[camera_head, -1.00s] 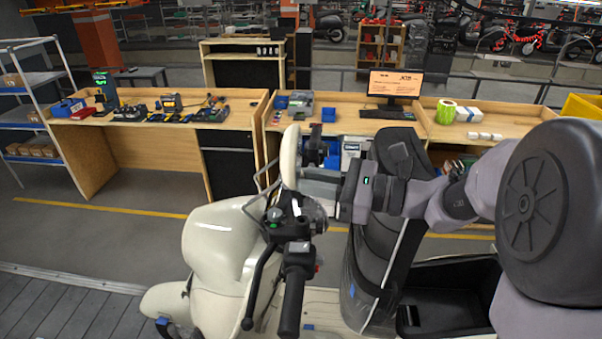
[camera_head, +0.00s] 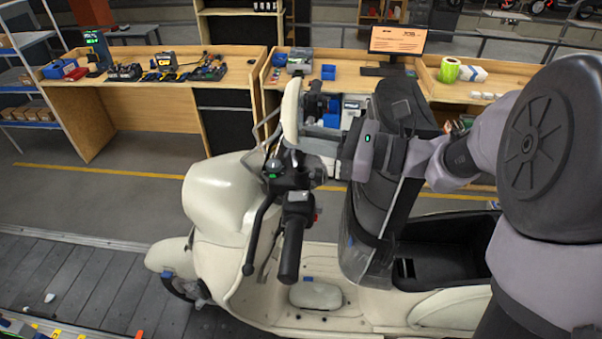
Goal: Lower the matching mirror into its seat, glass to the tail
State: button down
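A cream-backed mirror (camera_head: 291,112) stands upright and nearly edge-on above the scooter's handlebar. Its cream shell faces left, towards the front wheel; I cannot make out the glass. My gripper (camera_head: 312,143) reaches in from the right and appears shut on the mirror's lower part; the fingertips are partly hidden. The cream scooter (camera_head: 221,192) stands with its front at left and its dark seat (camera_head: 385,130) at right. The near handlebar grip (camera_head: 292,252) points towards me. A control with a green dot (camera_head: 273,176) sits below the mirror. I cannot tell whether the mirror's stem touches its seat.
A cream oval piece (camera_head: 315,294) lies on the scooter's footboard. Wooden workbenches with tools (camera_head: 160,72) and a monitor (camera_head: 398,40) stand behind. Slats (camera_head: 90,285) run at lower left, with small colourful items at the corner. The floor between scooter and benches is clear.

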dwell(0.6)
jog(key=shift+f+b, duration=0.4)
jog(key=shift+b, duration=0.05)
jog(key=shift+f+b, duration=0.35)
jog(key=shift+f, duration=0.05)
jog(key=shift+f, duration=0.15)
jog(key=shift+f+b, duration=0.25)
jog(key=shift+b, duration=0.15)
jog(key=shift+f, duration=0.1)
dwell(0.3)
jog(key=shift+f+b, duration=0.3)
jog(key=shift+b, duration=0.05)
